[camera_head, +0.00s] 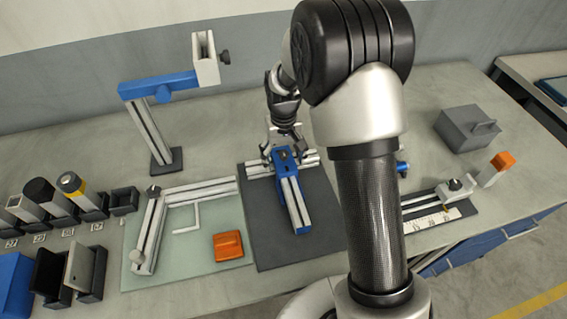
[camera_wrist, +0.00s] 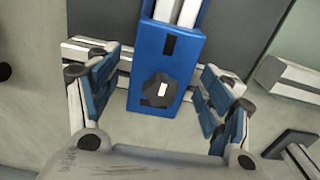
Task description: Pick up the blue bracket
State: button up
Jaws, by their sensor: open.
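The blue bracket (camera_wrist: 167,50) is in the middle of the wrist view, with a dark round knob on it and silver rails running from its far end. In the head view the blue bracket (camera_head: 283,154) sits at the back of the dark mat (camera_head: 262,240), where a silver crossbar meets the rails. My gripper (camera_wrist: 158,95) is open, with one blue-padded finger on each side of the bracket. There is a gap between each finger and the bracket's sides. In the head view my gripper (camera_head: 284,150) is over the bracket and partly hides it.
A tall post with a blue arm (camera_head: 158,86) stands at the back left. A green mat (camera_head: 185,285) holds silver rails and an orange block (camera_head: 228,246). Upright cylinders in holders stand at far left. A grey box (camera_head: 467,128) and a small clamp fixture (camera_head: 453,190) are at right.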

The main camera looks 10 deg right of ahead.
jog(key=shift+r, duration=0.1)
jog(key=shift+c, duration=0.4)
jog(key=c, duration=1.3)
